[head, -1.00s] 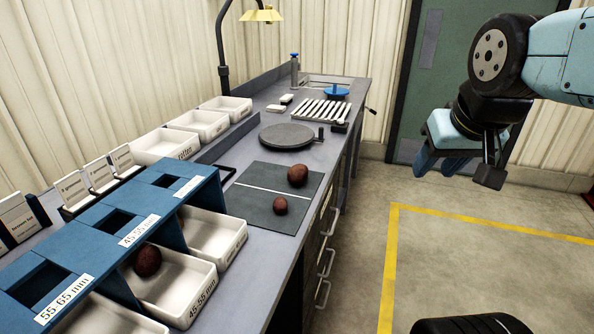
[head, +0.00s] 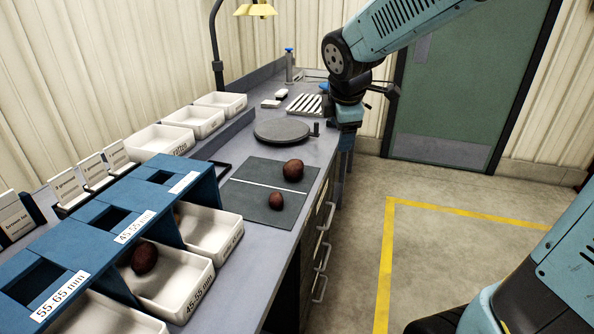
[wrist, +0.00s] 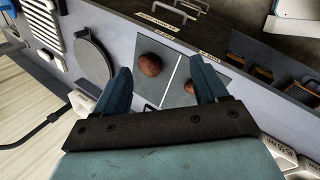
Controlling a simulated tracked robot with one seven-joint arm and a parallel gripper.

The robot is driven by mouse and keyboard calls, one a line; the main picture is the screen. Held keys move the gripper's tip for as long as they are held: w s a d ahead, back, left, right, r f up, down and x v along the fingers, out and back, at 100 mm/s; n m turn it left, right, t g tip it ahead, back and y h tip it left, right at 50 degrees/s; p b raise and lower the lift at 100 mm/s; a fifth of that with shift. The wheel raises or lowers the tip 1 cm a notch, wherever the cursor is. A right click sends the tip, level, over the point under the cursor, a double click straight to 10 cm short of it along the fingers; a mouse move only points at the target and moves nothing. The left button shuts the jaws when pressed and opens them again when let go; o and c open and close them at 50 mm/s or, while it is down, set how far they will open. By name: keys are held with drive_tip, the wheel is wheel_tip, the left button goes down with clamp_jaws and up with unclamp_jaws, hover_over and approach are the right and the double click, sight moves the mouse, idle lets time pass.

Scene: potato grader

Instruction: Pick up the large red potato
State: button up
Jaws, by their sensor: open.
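The large red potato (head: 293,170) lies on the dark mat (head: 252,199), on the far side of its white line. A smaller red potato (head: 276,201) lies nearer, across the line. My gripper (head: 345,145) is at the bench's right edge, beyond the mat and above it, apart from both potatoes. In the wrist view my gripper (wrist: 161,72) has its two blue fingers spread with nothing held. There the large potato (wrist: 150,65) shows between the fingers, farther off, and the smaller potato (wrist: 188,87) is beside the right finger.
A round grey plate (head: 282,131) sits behind the mat. A blue sizing rack (head: 95,237) stands at the near left, with white bins under it; one bin (head: 185,290) holds a dark red potato (head: 144,258). White trays (head: 193,121) line the back left.

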sight(293, 165)
drive_tip(key=w+a+f+n, duration=0.7)
drive_tip(key=a+n, duration=0.3)
drive_tip(key=shift+y, duration=0.4)
drive_tip(key=x, duration=1.3)
drive_tip(key=shift+w+a+f, duration=0.25)
drive_tip(key=shift+a+f, duration=0.05)
drive_tip(key=shift+a, duration=0.05)
drive_tip(key=c, duration=0.9)
drive_tip(key=shift+r, duration=0.15)
